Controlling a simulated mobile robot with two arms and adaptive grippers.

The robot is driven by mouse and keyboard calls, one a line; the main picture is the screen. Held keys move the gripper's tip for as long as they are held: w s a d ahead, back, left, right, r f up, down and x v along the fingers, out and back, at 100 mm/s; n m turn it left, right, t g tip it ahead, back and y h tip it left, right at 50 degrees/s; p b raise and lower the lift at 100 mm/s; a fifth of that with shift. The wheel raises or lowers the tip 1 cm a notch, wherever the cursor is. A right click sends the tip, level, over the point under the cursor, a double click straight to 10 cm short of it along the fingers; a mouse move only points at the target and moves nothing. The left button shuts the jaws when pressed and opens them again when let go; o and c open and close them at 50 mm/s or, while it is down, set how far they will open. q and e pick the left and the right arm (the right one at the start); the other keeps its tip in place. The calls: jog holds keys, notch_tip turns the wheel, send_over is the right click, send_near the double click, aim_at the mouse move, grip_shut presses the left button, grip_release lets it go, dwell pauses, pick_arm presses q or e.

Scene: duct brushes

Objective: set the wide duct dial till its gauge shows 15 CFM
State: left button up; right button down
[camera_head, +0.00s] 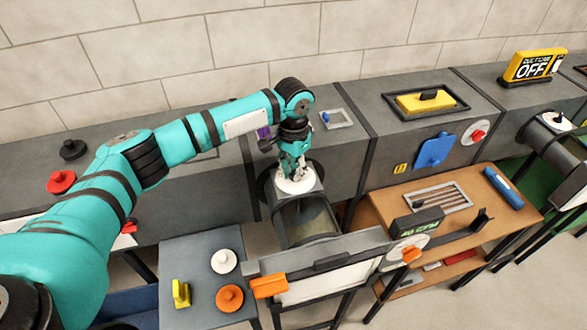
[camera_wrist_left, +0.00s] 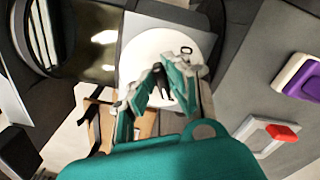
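A white round dial (camera_head: 297,180) sits on top of the wide grey duct (camera_head: 306,222). My left gripper (camera_head: 293,174) points down at it from above. In the left wrist view the white dial (camera_wrist_left: 150,52) lies behind my left gripper's fingertips (camera_wrist_left: 161,78). The fingertips are close together, with a small black part between them. Whether they grip it or only surround it, I cannot tell. A dark gauge box (camera_head: 418,222) with green characters stands on the wooden bench; it seems to read 40 CFM, but the text is small. My right gripper is out of view.
A second duct on the right has a similar white dial (camera_head: 557,121) with a black pointer. A yellow OFF sign (camera_head: 533,66) stands at the back right. A side table (camera_head: 205,256) holds white, orange and yellow pieces. An orange handle (camera_head: 269,286) sticks out in front.

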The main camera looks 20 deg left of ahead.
pick_arm(q)
grip_shut()
jog(key=shift+r+p, duration=0.1)
jog(key=shift+p, duration=0.25)
jog(key=n+p, duration=0.2)
jog(key=p, duration=0.1)
jog(key=n+p, duration=0.2)
jog(key=p, duration=0.1)
jog(key=shift+s+d+r+p, duration=0.1)
jog(key=shift+d+r+p, duration=0.1)
jog(key=shift+p, duration=0.1)
jog(key=shift+f+n+p, duration=0.25)
jog(key=shift+n+p, duration=0.6)
jog(key=shift+n, duration=0.15)
jog(key=o, duration=0.6)
grip_release()
